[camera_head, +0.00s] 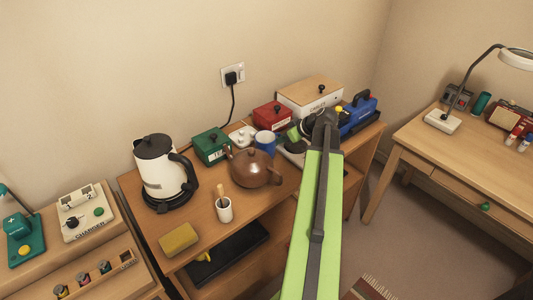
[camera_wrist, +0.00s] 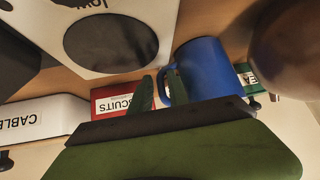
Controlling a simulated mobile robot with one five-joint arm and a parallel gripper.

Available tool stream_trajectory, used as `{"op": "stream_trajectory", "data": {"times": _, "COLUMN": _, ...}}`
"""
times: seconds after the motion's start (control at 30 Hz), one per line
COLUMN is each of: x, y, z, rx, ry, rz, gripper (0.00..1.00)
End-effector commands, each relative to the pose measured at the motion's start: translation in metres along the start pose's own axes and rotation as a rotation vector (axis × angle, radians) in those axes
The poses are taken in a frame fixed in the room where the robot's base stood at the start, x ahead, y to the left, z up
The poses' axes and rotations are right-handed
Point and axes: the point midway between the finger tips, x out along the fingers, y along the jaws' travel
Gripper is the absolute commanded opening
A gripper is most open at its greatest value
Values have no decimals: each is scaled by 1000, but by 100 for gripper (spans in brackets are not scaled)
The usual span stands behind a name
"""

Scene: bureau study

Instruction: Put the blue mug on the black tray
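The blue mug (camera_head: 264,143) stands on the wooden sideboard behind the brown teapot (camera_head: 254,168), in front of the red box. In the wrist view the blue mug (camera_wrist: 207,70) is close, just beyond my fingertips, with its handle towards them. My gripper (camera_head: 296,134) is right of the mug in the head view. In the wrist view my gripper (camera_wrist: 160,80) has its fingers apart, with the mug's handle about between them; I cannot tell whether they touch it. A flat black thing, seemingly the black tray (camera_head: 232,262), lies on the lower shelf, partly hidden by the sideboard top.
A white cup with a stick (camera_head: 224,209), a sponge (camera_head: 179,239) and a kettle (camera_head: 162,173) stand left of the teapot. Green (camera_head: 210,147) and red (camera_head: 272,115) boxes stand behind. A white device (camera_wrist: 105,30) with a dark disc is close to my gripper.

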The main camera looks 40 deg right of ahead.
Motion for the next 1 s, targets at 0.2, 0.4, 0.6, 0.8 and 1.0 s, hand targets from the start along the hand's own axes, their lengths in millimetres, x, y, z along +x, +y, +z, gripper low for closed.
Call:
{"op": "stream_trajectory", "data": {"times": 0.2, "x": 0, "y": 0, "z": -1, "rx": 1, "ry": 0, "rz": 0, "gripper": 17}}
{"op": "stream_trajectory", "data": {"times": 0.4, "x": 0, "y": 0, "z": 0, "rx": 1, "ry": 0, "rz": 1, "gripper": 0}}
{"op": "stream_trajectory", "data": {"times": 0.6, "x": -1, "y": 0, "z": 0, "rx": 1, "ry": 0, "rz": 1, "gripper": 0}}
{"op": "stream_trajectory", "data": {"times": 0.8, "x": -1, "y": 0, "z": 0, "rx": 1, "ry": 0, "rz": 1, "gripper": 0}}
{"op": "stream_trajectory", "data": {"times": 1.0, "x": -1, "y": 0, "z": 0, "rx": 1, "ry": -1, "rz": 1, "gripper": 0}}
